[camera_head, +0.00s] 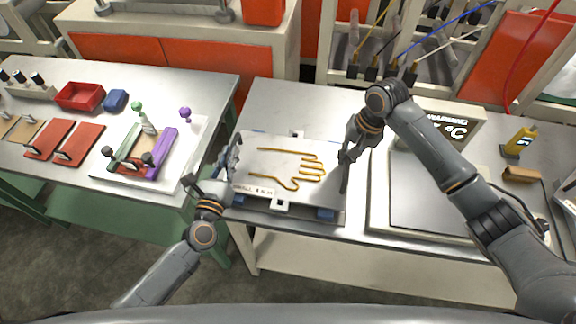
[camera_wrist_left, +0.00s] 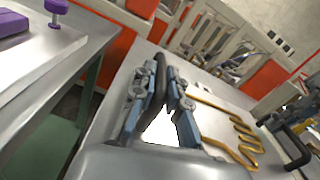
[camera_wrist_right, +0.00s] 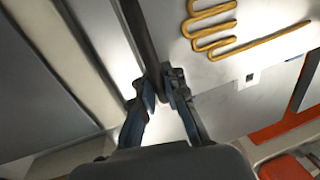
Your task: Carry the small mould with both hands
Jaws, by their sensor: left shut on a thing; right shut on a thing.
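The small mould (camera_head: 280,160) is a pale flat plate with a gold hand outline and a label at its front left corner. It lies over the middle table, with dark handles at its left and right sides. My left gripper (camera_head: 230,165) is shut on the left handle, a dark bar between its fingers in the left wrist view (camera_wrist_left: 168,85). My right gripper (camera_head: 346,158) is shut on the right handle (camera_wrist_right: 140,35), seen between its fingers in the right wrist view (camera_wrist_right: 163,85). I cannot tell whether the plate is clear of its support.
Blue blocks (camera_head: 325,214) show under the mould's front edge. A grey-topped flat unit (camera_head: 430,195) stands right of it, with a labelled box (camera_head: 455,130) behind. The left table (camera_head: 215,85) holds a white tray (camera_head: 105,170) with coloured parts. A gap separates the tables.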

